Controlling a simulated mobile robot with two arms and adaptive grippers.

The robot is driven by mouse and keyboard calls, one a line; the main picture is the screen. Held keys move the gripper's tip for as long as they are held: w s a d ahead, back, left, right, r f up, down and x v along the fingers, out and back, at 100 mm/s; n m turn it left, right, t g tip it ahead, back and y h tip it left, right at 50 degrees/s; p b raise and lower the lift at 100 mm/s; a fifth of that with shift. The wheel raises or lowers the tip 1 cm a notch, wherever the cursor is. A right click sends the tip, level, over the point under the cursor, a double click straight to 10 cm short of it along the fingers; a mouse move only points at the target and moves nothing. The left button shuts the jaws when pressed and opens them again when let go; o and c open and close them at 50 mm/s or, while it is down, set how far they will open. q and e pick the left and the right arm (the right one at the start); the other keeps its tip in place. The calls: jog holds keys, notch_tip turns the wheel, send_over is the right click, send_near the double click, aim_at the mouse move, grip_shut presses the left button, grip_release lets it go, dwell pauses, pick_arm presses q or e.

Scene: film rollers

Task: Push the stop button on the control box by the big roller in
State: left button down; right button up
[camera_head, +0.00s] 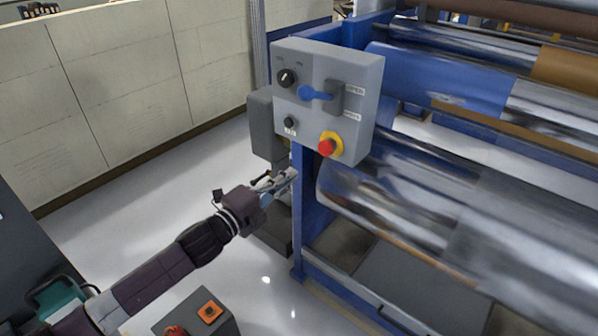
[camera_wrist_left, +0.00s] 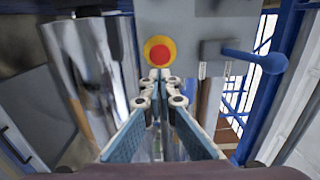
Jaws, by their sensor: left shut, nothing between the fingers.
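The grey control box (camera_head: 325,85) is mounted on a blue post beside the big roller. The red stop button (camera_head: 327,147) with its yellow collar is at the box's lower right. My left gripper (camera_head: 288,178) is shut and empty, to the lower left of the button and below the box. In the left wrist view the stop button (camera_wrist_left: 160,53) shows just above the shut fingertips (camera_wrist_left: 160,77), apart from them in the head view. The big roller (camera_head: 420,205) is shiny metal, to the right of the post. My right gripper does not show.
A blue lever (camera_head: 314,93) and black knobs (camera_head: 287,77) are on the same box face; the lever (camera_wrist_left: 250,60) also shows in the wrist view. The blue post (camera_head: 308,215) stands just right of my gripper. A grey box with an orange-framed button (camera_head: 210,311) is at the bottom.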

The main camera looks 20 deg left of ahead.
pick_arm(q)
jog(key=shift+v, duration=0.9)
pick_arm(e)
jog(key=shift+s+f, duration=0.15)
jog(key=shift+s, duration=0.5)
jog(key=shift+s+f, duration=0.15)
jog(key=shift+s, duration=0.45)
